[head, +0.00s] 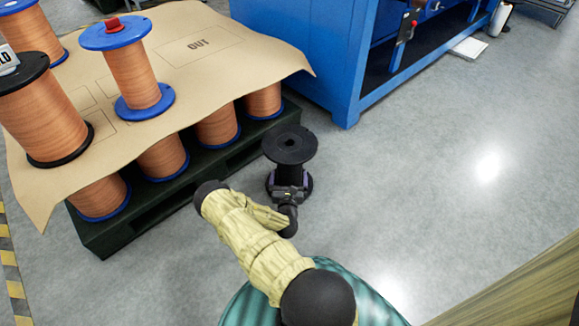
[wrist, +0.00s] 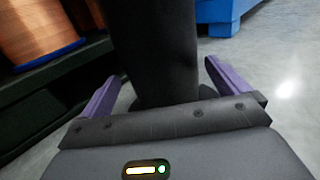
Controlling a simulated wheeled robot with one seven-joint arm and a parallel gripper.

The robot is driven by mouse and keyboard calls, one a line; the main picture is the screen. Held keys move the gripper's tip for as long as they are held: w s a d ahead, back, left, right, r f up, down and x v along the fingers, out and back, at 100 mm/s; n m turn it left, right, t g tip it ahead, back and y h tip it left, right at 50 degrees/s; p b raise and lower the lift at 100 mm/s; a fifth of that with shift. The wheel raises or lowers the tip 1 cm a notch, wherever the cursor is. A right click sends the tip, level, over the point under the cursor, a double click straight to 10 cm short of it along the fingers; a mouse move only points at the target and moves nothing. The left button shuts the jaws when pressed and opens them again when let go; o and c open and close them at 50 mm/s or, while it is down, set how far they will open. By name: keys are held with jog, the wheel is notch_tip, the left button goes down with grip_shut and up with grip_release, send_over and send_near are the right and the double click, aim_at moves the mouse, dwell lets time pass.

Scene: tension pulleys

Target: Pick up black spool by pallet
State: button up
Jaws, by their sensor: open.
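The black spool (head: 290,145) stands upright and empty on the grey floor, beside the right end of the dark green pallet (head: 105,240). In the wrist view the spool's dark core (wrist: 152,50) rises between the two purple fingers of my gripper (wrist: 158,85). My gripper also shows in the head view (head: 289,190), at the near side of the spool, below its top flange. The fingers are apart, one on each side of the core, with a visible gap on the right. The spool's lower part is partly hidden by my gripper.
Several copper-wound spools (head: 138,75) stand on and under a brown cardboard sheet (head: 225,70) on the pallet. A blue machine frame (head: 345,70) stands behind the black spool. The floor to the right (head: 460,210) is clear. A wooden edge (head: 520,295) shows at bottom right.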

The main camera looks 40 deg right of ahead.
jog(key=b+x, duration=0.1)
jog(key=x, duration=0.2)
jog(key=shift+w+d, duration=0.15)
jog(key=shift+d, duration=0.1)
jog(key=c, duration=1.3)
jog(key=shift+r, duration=0.2)
notch_tip(320, 180, up, 10)
jog(key=p, duration=0.6)
jog(key=shift+f+p, duration=0.15)
jog(key=shift+p, duration=0.2)
